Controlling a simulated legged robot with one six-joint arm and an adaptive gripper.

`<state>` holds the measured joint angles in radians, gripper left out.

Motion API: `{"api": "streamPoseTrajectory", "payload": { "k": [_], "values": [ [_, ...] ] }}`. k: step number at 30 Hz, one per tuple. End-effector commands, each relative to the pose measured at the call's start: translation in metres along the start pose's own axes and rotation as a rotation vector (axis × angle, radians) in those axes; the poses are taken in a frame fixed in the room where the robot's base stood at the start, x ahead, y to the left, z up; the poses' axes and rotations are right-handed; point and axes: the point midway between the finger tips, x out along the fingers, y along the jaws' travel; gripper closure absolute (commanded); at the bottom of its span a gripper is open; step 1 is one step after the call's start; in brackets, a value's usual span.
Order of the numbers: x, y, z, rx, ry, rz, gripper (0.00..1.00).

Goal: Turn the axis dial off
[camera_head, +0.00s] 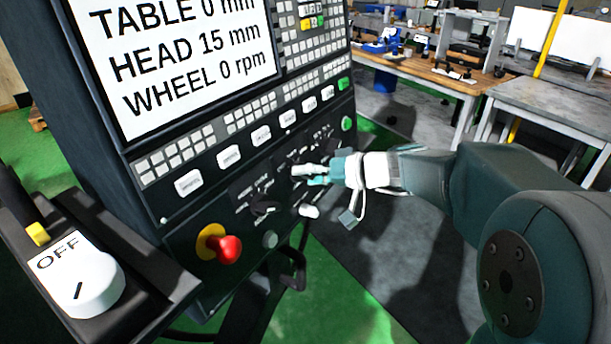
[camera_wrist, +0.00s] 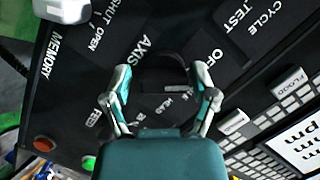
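The axis dial (camera_wrist: 168,72) is a dark round knob on the black control panel, next to the label AXIS in the wrist view. Labels OFF, HEAD and FEED stand around it. My gripper (camera_wrist: 160,72) has its two fingers spread, one on each side of the dial. I cannot tell whether the fingertips touch it.
A red emergency button (camera_head: 224,248) on a yellow base and a black knob (camera_head: 264,204) sit left of my gripper. A white knob (camera_head: 309,211) is just below it. A white OFF knob (camera_head: 88,285) is at lower left. Workbenches (camera_head: 440,75) stand behind.

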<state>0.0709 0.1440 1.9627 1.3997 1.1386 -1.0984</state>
Motion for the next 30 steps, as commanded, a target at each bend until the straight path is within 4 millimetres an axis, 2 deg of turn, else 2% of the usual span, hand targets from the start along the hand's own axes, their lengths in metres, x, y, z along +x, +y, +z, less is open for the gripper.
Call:
{"api": "streamPoseTrajectory", "payload": {
  "k": [14, 17, 30],
  "values": [
    [-0.003, -0.002, 0.0, -0.002, 0.0, -0.003, 0.08],
    [-0.015, -0.001, -0.001, -0.002, 0.002, -0.001, 0.08],
    [-0.102, 0.001, -0.001, 0.0, 0.003, 0.0, 0.08]
  ]
}}
